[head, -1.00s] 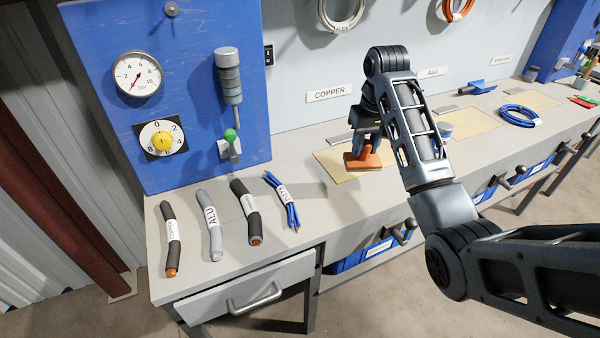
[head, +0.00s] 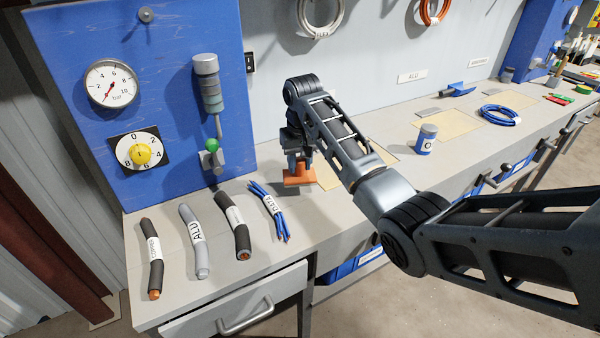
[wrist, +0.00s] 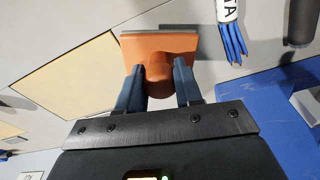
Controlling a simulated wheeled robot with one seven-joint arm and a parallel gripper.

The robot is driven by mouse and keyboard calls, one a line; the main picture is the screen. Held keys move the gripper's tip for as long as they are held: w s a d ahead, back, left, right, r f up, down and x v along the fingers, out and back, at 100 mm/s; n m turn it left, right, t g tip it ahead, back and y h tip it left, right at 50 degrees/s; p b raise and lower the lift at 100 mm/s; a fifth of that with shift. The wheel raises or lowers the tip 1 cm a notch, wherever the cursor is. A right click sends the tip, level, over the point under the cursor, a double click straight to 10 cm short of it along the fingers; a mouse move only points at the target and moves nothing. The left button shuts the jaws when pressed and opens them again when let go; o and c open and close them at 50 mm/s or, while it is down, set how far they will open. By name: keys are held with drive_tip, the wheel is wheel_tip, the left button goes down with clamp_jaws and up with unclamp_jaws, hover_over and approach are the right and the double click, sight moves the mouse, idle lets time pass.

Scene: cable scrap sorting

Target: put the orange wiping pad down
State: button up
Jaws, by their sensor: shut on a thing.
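The orange wiping pad (head: 299,176) is held by my gripper (head: 298,158) over the grey bench, just right of the blue cable bundle. In the wrist view the pad (wrist: 160,45) shows its flat orange plate, and its knob sits between the two fingers of my gripper (wrist: 159,82). The gripper is shut on the knob. I cannot tell whether the pad's underside touches the bench top (head: 335,215).
Cable pieces lie left of the pad: a blue bundle (head: 272,212), a dark one (head: 233,225), a grey one (head: 195,240) and another dark one (head: 152,258). A blue-and-white can (head: 426,138) stands to the right. The blue panel (head: 150,60) rises behind.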

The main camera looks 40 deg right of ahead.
sight(300, 174)
drive_tip(key=shift+f, duration=1.8)
drive_tip(key=shift+f, duration=0.15)
drive_tip(key=o, duration=0.9)
drive_tip(key=r, duration=0.4)
drive_tip(key=s+r, duration=0.1)
drive_tip(key=r, duration=0.7)
drive_tip(key=shift+s+a+r+b, duration=0.15)
drive_tip(key=shift+s+a+b, duration=0.05)
drive_tip(key=shift+a+b, duration=0.1)
